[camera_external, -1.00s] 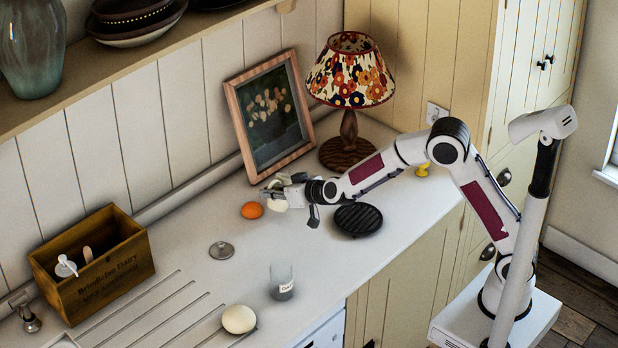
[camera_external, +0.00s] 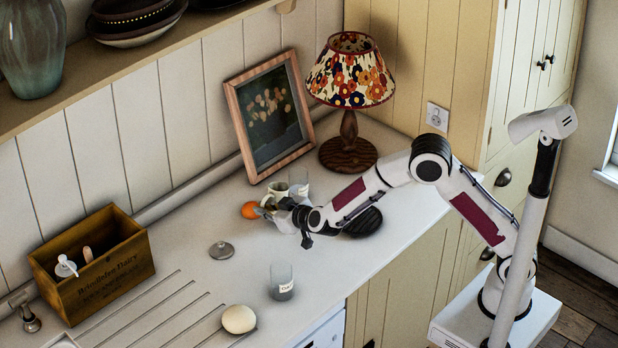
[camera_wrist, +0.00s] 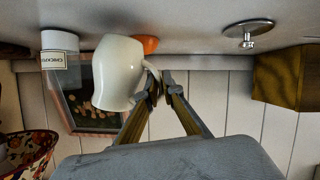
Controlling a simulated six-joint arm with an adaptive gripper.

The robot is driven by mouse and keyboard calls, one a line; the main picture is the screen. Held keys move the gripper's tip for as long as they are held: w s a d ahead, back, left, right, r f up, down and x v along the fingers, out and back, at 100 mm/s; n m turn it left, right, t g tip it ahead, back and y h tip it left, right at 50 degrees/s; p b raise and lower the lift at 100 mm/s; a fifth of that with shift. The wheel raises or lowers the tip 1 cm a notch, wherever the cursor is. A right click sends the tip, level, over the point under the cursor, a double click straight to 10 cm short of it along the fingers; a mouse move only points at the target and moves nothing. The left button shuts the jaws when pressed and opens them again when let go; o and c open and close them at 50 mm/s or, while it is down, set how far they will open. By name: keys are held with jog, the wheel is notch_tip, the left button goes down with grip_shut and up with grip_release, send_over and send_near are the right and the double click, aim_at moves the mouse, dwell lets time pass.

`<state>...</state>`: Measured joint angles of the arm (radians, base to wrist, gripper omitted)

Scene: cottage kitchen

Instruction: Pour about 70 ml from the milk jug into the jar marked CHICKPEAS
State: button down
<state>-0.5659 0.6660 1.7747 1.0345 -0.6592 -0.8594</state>
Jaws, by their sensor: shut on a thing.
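My gripper (camera_wrist: 165,88) is shut on the handle of the cream milk jug (camera_wrist: 122,72). The wrist view appears upside down, with the counter at its top. The jug also shows in the external view (camera_external: 277,190), near my gripper (camera_external: 264,211). It looks roughly upright; I cannot tell whether it touches the counter. The glass jar marked CHICKPEAS (camera_wrist: 60,62) stands beside the jug, its label partly readable in the wrist view. A clear jar (camera_external: 299,182) just right of the jug in the external view appears to be the same one. The milk inside the jug is hidden.
An orange round thing (camera_external: 250,210) lies close to the jug. A second labelled jar (camera_external: 282,283) stands nearer the counter's front. A metal lid (camera_external: 221,250), wooden crate (camera_external: 92,262), cream round thing (camera_external: 239,319), picture frame (camera_external: 268,115) and lamp (camera_external: 350,85) stand around.

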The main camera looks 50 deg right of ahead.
jog(key=shift+a+f+n+t+h+b, duration=0.3)
jog(key=shift+a+f+n+h+b, duration=0.1)
jog(key=shift+a+f+n, duration=0.2)
jog(key=shift+d, duration=0.15)
dwell(0.6)
